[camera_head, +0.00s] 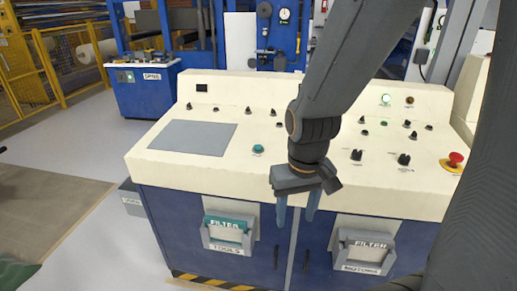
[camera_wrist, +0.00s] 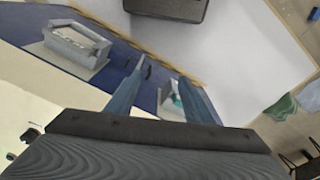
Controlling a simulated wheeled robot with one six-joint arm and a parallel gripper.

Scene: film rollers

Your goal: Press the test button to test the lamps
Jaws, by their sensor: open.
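A cream sloped control console (camera_head: 335,190) with a blue base fills the middle of the head view. I cannot read which control is the test button. My gripper (camera_head: 296,212) is open and empty, pointing down in front of the console's front edge, right of and below the teal button. In the wrist view the two fingers (camera_wrist: 165,90) are apart with nothing between them.
A red emergency button (camera_head: 455,159) is at the console's right. Two filter boxes, a teal-topped one (camera_head: 228,236) and a grey one (camera_head: 366,254), stick out from the blue front. Open floor (camera_head: 80,140) lies to the left. My arm hides part of the console.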

